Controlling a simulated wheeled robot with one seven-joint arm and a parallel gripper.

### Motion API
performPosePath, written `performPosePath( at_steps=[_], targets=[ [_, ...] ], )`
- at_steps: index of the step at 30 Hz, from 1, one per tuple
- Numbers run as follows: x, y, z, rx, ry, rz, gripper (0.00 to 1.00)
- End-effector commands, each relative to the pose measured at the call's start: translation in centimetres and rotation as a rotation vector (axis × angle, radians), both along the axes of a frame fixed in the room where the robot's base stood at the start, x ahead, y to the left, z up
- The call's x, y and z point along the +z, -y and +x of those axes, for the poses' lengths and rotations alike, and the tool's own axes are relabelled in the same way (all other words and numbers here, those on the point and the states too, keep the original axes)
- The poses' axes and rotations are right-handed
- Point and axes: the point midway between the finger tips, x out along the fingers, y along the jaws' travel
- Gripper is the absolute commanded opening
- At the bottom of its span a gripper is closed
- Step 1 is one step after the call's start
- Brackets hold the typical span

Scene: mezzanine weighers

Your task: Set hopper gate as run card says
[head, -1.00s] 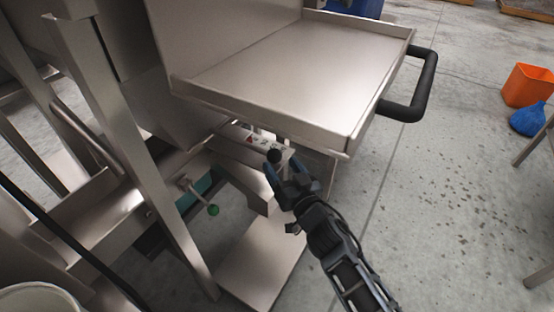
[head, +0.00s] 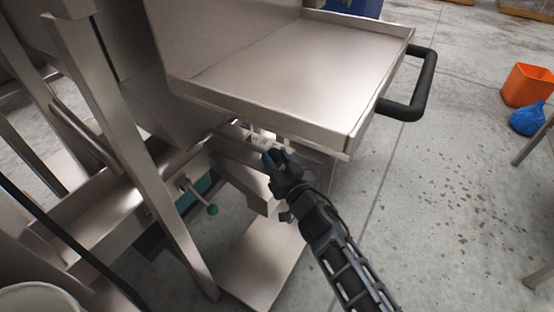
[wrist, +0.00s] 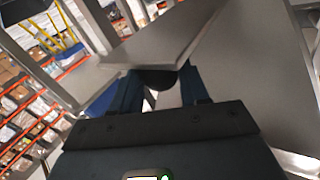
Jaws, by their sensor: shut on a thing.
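The hopper's steel body (head: 190,105) stands at the left, with a marked scale plate (head: 255,139) under its tray. My gripper (head: 276,158) is at the right end of this plate, below the tray's front edge. In the wrist view my gripper (wrist: 160,88) is shut on a dark rounded knob (wrist: 157,78) between its fingers. The knob is hidden by the fingers in the head view. The plate's markings are too small to read, and the gate's setting cannot be told. No run card is seen.
The steel tray (head: 290,70) with a black handle (head: 426,90) overhangs my gripper closely. An orange bin (head: 526,85) and blue bag (head: 527,118) are far right. The floor between is open.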

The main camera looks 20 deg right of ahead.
Motion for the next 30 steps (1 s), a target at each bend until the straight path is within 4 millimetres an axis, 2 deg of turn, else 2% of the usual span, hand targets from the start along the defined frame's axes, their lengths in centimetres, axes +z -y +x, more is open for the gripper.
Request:
performPosePath(
  at_steps=[1,10,17,30],
  targets=[
    [0.0,0.0,0.0,0.000,0.000,0.000,0.28],
    [0.0,0.0,0.0,0.000,0.000,0.000,0.00],
    [0.1,0.2,-0.3,-0.001,-0.002,0.000,0.00],
    [0.3,4.8,-6.6,-0.002,-0.005,0.000,0.00]
  ],
)
